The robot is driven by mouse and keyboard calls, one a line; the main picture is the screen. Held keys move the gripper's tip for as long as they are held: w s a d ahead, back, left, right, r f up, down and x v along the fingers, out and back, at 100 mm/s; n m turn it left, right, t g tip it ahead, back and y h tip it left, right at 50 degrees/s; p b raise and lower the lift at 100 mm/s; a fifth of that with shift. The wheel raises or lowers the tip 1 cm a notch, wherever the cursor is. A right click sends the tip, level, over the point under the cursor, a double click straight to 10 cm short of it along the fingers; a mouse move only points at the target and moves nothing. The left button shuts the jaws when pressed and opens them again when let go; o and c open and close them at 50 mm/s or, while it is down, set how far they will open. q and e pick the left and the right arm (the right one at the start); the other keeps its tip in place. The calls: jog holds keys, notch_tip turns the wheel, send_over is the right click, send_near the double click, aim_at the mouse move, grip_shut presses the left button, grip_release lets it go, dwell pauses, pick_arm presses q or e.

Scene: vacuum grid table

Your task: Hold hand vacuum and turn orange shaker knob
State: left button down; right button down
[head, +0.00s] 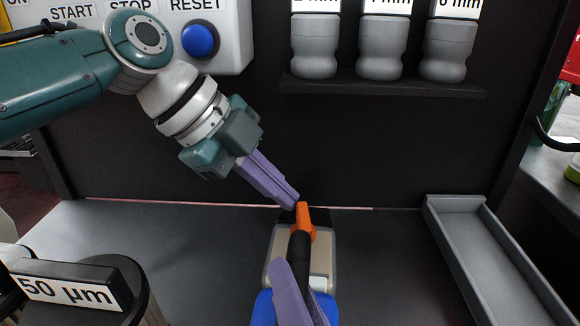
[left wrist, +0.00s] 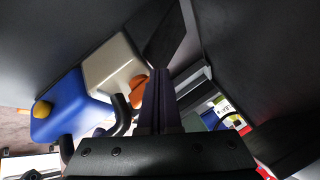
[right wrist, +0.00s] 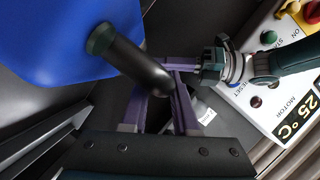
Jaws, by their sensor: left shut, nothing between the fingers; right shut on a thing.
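The hand vacuum has a beige front (head: 288,245), a blue body (head: 263,308), a black handle (head: 299,255) and an orange knob (head: 305,222). My left gripper (head: 296,203) is shut and empty, its purple fingertips right beside the knob's top; I cannot tell whether they touch. In the left wrist view the orange knob (left wrist: 138,90) lies just left of the fingers. My right gripper (head: 302,292) is shut on the black handle, low in the head view. In the right wrist view the handle (right wrist: 140,65) runs from the blue body (right wrist: 65,35) into the fingers.
A grey tray (head: 495,260) lies on the right of the table. A round sieve labelled 50 µm (head: 75,285) stands at the lower left. Grey jars (head: 380,48) sit on a shelf on the dark back panel. A control box with a blue button (head: 200,40) is at upper left.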

dwell(0.4)
pick_arm(q)
jog(key=shift+w+a, duration=0.5)
jog(key=shift+a, duration=0.1)
